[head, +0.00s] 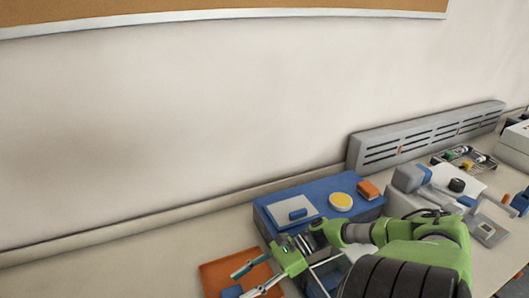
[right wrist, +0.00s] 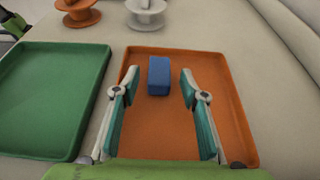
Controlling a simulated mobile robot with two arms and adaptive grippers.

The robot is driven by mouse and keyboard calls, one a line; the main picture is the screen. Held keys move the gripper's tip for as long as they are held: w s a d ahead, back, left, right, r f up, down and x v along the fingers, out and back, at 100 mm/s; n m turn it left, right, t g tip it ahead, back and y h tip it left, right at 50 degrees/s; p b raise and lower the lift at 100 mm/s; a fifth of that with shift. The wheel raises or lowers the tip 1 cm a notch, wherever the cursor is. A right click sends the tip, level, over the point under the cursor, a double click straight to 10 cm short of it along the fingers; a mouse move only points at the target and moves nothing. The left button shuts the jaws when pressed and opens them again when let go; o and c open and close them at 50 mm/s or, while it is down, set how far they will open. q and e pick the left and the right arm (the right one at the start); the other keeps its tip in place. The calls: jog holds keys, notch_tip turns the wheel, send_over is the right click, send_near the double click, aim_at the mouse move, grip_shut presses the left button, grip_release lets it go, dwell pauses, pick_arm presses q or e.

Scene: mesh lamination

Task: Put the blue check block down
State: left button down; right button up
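The blue check block (right wrist: 159,76) lies in the orange tray (right wrist: 150,136), near its far edge in the right wrist view. My right gripper (right wrist: 158,80) is open, with one finger on each side of the block and a visible gap on both sides. In the head view the right gripper (head: 243,284) is over the orange tray (head: 222,272), and the blue block (head: 231,291) shows near its fingertips. My left gripper cannot be made out; a green and grey piece at the top left of the right wrist view is too cut off to identify.
A green tray (right wrist: 52,98) lies beside the orange tray. Orange (right wrist: 78,12) and white (right wrist: 146,12) spools stand beyond them. In the head view a blue box (head: 268,219) with a yellow disc (head: 341,201) stands close to my right arm. A grey slotted rail (head: 425,136) runs along the wall.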

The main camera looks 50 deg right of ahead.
jog(key=v, duration=0.9)
jog(key=shift+d+r, duration=0.1)
